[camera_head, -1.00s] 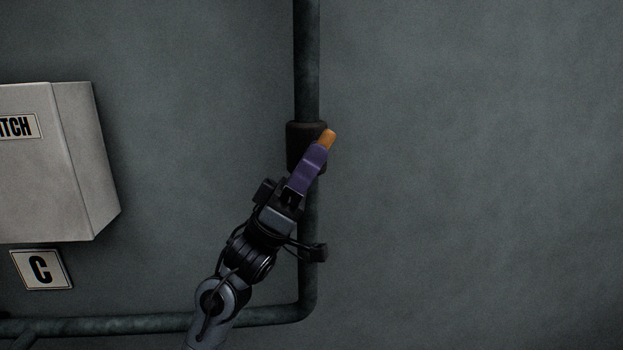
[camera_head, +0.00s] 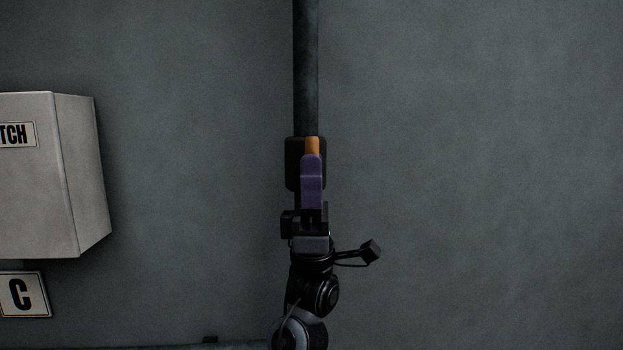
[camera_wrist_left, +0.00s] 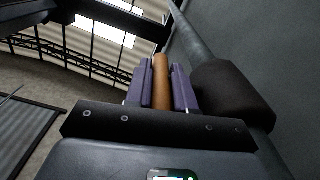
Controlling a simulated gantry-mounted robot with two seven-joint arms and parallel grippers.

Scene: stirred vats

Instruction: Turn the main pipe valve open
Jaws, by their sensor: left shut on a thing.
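The main pipe valve has an orange handle (camera_head: 312,145) in front of a dark collar (camera_head: 291,165) on the upright pipe (camera_head: 306,70). My left gripper (camera_head: 312,165), with purple fingers, is shut on the orange handle. In the head view the handle's tip points straight up, in line with the pipe. In the left wrist view the orange handle (camera_wrist_left: 161,82) lies between the two purple fingers (camera_wrist_left: 161,90), and the dark collar (camera_wrist_left: 232,92) is close on the right. Most of the handle is hidden by the fingers in the head view. My right gripper is not in view.
The wall to the right of the pipe is bare and clear.

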